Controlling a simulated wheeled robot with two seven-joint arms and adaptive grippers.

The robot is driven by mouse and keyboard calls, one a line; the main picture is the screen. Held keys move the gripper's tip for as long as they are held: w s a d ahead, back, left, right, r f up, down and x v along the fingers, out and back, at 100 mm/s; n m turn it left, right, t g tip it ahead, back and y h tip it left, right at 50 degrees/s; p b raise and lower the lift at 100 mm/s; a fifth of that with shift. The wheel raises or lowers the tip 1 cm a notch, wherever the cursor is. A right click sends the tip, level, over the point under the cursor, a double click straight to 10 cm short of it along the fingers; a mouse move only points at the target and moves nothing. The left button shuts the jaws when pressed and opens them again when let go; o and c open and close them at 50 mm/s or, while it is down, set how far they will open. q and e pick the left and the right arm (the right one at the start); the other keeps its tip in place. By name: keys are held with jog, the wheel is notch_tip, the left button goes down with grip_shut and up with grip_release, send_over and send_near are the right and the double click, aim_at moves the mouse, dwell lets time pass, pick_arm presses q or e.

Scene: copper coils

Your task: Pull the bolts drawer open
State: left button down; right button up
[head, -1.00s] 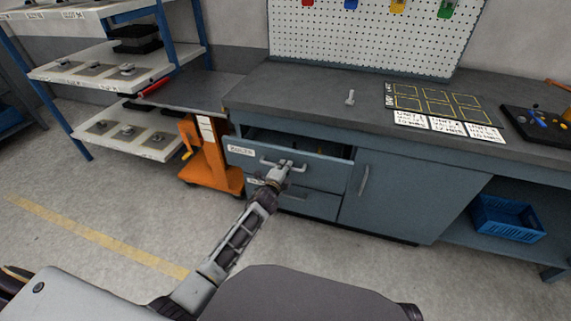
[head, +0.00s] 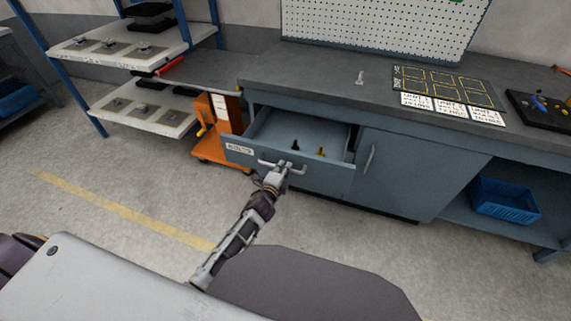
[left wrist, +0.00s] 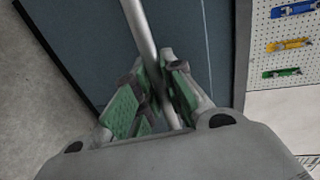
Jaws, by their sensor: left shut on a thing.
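The bolts drawer (head: 243,150), a blue-grey drawer with a white label, stands partly open under the workbench top in the head view. Its inside shows a dark item (head: 296,144) and a small yellowish item (head: 320,152). My left gripper (head: 280,169) is at the drawer's front and is shut on the drawer's bar handle (head: 298,172). In the left wrist view the green-padded fingers of the left gripper (left wrist: 156,92) close around the grey handle bar (left wrist: 137,25). My right gripper is not in view.
A bolt (head: 360,78) stands on the workbench top (head: 310,76). A cupboard door (head: 400,175) is right of the drawer, with a blue crate (head: 505,201) beyond. An orange cart (head: 215,130) and a shelf rack (head: 95,47) stand left. The floor in front is clear.

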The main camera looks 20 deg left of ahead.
pick_arm(q)
jog(key=shift+s, duration=0.25)
jog(key=c, duration=1.5)
grip_release()
jog(key=shift+s, duration=0.15)
jog(key=shift+v, duration=5.85)
